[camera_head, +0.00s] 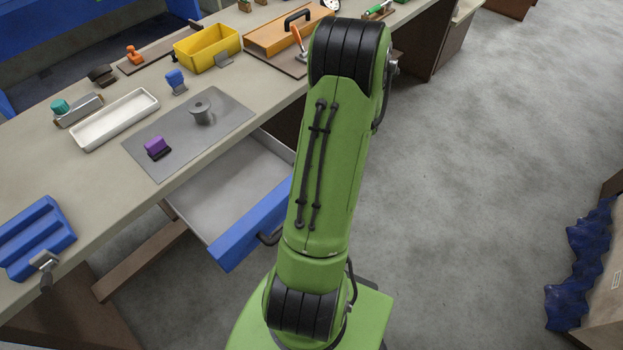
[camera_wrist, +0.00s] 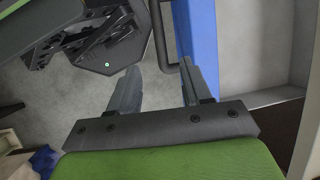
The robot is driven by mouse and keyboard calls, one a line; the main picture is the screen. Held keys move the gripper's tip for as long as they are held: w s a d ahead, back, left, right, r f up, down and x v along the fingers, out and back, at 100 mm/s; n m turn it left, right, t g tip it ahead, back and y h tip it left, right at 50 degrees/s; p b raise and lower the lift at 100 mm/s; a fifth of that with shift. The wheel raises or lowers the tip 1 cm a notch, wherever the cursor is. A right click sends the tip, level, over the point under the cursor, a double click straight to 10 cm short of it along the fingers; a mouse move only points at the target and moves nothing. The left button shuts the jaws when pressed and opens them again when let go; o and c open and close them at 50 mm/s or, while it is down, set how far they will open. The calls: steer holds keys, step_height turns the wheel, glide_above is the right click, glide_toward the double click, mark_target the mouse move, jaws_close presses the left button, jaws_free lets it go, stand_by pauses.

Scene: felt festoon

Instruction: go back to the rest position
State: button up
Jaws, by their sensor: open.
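My gripper (camera_wrist: 160,68) is open and empty in the wrist view, its two grey fingers apart. The dark handle (camera_wrist: 157,38) of a drawer shows just beyond and between the fingertips; I cannot tell the gap in depth. The drawer's blue front (camera_wrist: 201,32) stands close to the right finger. In the head view my green arm crosses the middle and my gripper is hidden. There the drawer (camera_head: 226,196) is pulled out from under the bench and looks empty, with its blue front (camera_head: 245,231) beside my arm.
The bench (camera_head: 105,202) holds a grey mat (camera_head: 190,150) with a purple block (camera_head: 157,147) and a grey cylinder (camera_head: 202,112), a white tray (camera_head: 115,118), a yellow bin (camera_head: 207,47) and a blue rack (camera_head: 35,240). Open floor (camera_head: 470,150) lies to the right.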

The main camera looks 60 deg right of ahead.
steer(key=shift+v, duration=1.2)
steer(key=w+a+r+n+g+h, duration=0.1)
steer(key=w+a+r+n+h, duration=0.2)
steer(key=w+a+r+n, duration=0.95)
steer(key=s+a+r+n+t, duration=0.1)
steer(key=s+a+r+n, duration=0.3)
steer(key=a, duration=0.3)
steer(key=s+a+r+n+t, duration=0.2)
steer(key=s+a+r+n, duration=0.2)
steer(key=a, duration=0.3)
steer(key=shift+a+r+h, duration=0.2)
steer(key=shift+r+h, duration=0.2)
steer(key=shift+r, duration=0.15)
